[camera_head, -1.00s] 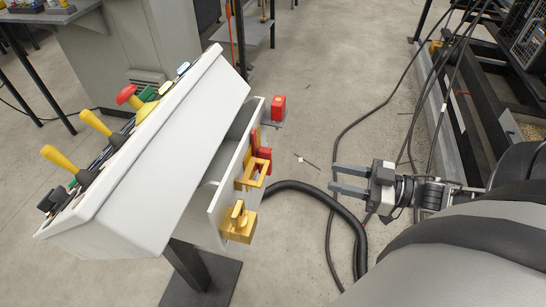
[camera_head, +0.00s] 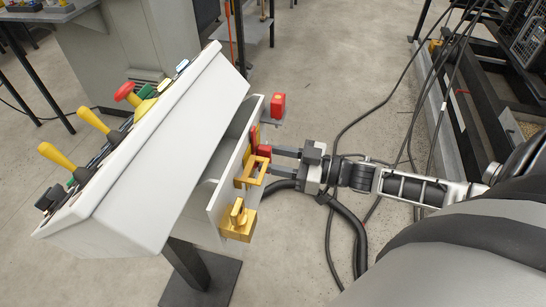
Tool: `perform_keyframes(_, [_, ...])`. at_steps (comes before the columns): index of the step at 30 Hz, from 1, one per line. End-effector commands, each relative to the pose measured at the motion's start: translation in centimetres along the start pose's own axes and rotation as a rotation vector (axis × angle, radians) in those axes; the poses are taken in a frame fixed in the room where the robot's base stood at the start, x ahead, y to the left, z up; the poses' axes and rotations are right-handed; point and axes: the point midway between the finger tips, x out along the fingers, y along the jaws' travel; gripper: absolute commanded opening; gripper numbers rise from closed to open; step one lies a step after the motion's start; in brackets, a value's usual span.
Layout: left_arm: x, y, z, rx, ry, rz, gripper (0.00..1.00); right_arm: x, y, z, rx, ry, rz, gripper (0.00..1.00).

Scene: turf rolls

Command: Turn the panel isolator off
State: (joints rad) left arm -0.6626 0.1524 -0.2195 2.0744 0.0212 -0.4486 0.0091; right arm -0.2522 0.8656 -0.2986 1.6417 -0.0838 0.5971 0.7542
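The grey control console's side panel (camera_head: 218,205) carries a red handle (camera_head: 264,151) by a yellow bracket (camera_head: 252,174); I take this red handle to be the panel isolator. Below it on the same panel is a yellow block with an upright yellow knob (camera_head: 238,220). My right gripper (camera_head: 274,161) comes in from the right with its two fingers spread, their tips close to the red handle and the yellow bracket. I cannot tell whether the fingers touch the handle. My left gripper is not in view.
A red block (camera_head: 278,104) sits on a small ledge at the panel's far end. The console top holds yellow levers (camera_head: 92,120) and a red mushroom button (camera_head: 124,91). A black hose (camera_head: 345,225) and cables run on the floor to the right. A dark metal frame (camera_head: 465,130) stands at the right.

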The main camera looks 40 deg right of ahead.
Motion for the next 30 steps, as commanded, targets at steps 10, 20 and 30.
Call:
perform_keyframes(10, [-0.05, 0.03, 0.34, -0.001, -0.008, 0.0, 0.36, 0.58, -0.02, 0.03, 0.0, -0.001, 0.0, 0.38])
perform_keyframes(20, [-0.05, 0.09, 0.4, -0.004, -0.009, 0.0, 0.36, 0.55, -0.03, 0.01, -0.001, -0.001, -0.001, 0.0])
perform_keyframes(30, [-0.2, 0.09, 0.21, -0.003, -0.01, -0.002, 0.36, 0.54, -0.1, -0.07, -0.088, 0.0, 0.0, 0.0])
